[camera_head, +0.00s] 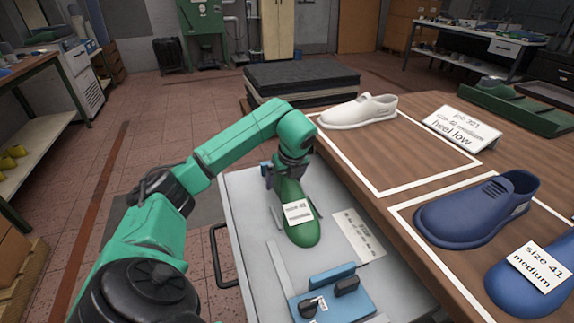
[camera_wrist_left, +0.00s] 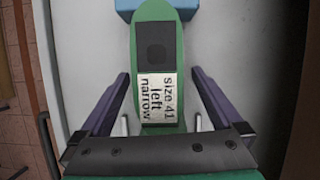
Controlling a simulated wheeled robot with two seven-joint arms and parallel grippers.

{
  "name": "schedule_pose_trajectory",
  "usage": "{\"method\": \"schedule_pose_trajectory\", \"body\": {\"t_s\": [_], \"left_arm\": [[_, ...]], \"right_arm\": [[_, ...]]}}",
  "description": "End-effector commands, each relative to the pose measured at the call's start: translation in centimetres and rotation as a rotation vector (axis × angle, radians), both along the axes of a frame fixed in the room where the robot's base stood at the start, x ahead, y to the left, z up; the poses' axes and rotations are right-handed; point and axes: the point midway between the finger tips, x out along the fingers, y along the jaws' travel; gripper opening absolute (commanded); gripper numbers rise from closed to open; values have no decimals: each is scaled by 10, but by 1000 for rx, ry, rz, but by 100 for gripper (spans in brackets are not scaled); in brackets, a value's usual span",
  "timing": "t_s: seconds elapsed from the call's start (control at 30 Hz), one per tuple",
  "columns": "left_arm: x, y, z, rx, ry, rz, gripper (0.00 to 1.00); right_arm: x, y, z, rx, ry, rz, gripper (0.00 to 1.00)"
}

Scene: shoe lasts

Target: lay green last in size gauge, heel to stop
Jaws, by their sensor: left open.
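The green last (camera_head: 292,232) lies on the pale grey top of a cart (camera_head: 240,200), toe towards the front. Its label reads size 41 left narrow in the left wrist view (camera_wrist_left: 155,50). There one end of it meets or nearly meets a blue block (camera_wrist_left: 155,4), which looks like the gauge's stop; I cannot tell whether they touch. My left gripper (camera_wrist_left: 160,76) is open, with one dark finger on each side of the last and gaps between. In the head view my left wrist hides the last's rear end. My right gripper is not in view.
A blue fixture (camera_head: 333,292) with black knobs stands at the cart's front. A printed card (camera_head: 358,235) lies right of the last. The wooden table (camera_head: 400,150) holds a white shoe (camera_head: 360,110), blue shoes (camera_head: 475,212) and a sign (camera_head: 452,128).

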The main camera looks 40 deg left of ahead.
Motion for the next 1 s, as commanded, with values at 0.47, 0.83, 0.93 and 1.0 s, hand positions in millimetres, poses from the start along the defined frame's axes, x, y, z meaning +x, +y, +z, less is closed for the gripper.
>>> {"method": "schedule_pose_trajectory", "body": {"t_s": [0.47, 0.83, 0.93, 1.0], "left_arm": [[-18, -38, 117, 4, -7, -1, 100], [-23, -47, 130, 1, -4, 0, 100], [-23, -47, 130, 1, -4, 0, 100], [-23, -47, 130, 1, -4, 0, 100]], "right_arm": [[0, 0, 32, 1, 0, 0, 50], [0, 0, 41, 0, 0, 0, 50], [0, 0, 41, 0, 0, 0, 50], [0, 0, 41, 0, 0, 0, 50]]}}
